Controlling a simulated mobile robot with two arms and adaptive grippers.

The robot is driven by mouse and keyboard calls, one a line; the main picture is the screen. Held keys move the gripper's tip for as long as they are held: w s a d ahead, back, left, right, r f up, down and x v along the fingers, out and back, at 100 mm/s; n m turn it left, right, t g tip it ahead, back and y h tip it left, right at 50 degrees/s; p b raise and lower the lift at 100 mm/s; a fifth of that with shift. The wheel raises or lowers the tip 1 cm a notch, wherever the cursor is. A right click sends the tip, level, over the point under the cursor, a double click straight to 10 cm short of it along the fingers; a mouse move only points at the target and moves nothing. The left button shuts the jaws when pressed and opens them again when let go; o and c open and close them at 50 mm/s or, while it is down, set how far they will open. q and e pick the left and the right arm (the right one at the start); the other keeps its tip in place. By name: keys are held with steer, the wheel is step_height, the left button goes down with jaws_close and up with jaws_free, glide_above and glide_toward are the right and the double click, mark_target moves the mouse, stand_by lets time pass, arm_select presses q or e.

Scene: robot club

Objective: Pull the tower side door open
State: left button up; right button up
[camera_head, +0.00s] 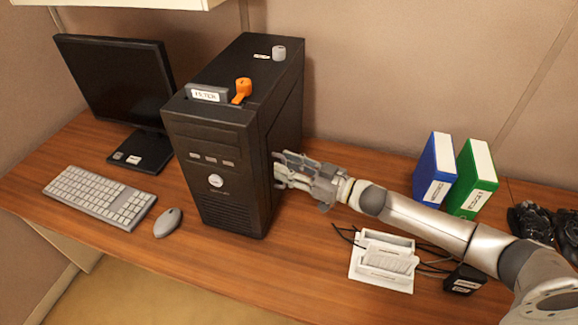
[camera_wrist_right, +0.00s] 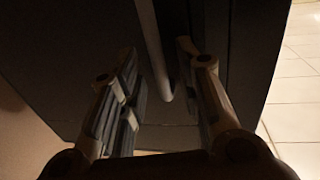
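The black computer tower (camera_head: 215,165) stands upright on the desk. Its side door (camera_head: 284,115) is the right face and looks flush with the case. My right gripper (camera_head: 279,170) is at that face, its fingertips close to the panel. In the right wrist view, a pale handle bar (camera_wrist_right: 155,50) runs down the dark panel and ends between the two fingers of my right gripper (camera_wrist_right: 158,65). The fingers are apart, one on each side of the bar, with gaps showing. In the head view the handle is hidden behind the fingers. My left gripper is out of view.
An orange clip (camera_head: 243,88) and a small grey knob (camera_head: 279,53) are on the tower's top. A white tray (camera_head: 383,283) with cables lies below my right forearm. Blue (camera_head: 435,170) and green (camera_head: 473,180) binders stand behind it. A monitor, keyboard (camera_head: 98,197) and mouse (camera_head: 168,222) are left.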

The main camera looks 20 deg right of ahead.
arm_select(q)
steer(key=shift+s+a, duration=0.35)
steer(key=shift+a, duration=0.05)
arm_select(e)
jaws_close()
steer(key=shift+s+d, duration=0.1)
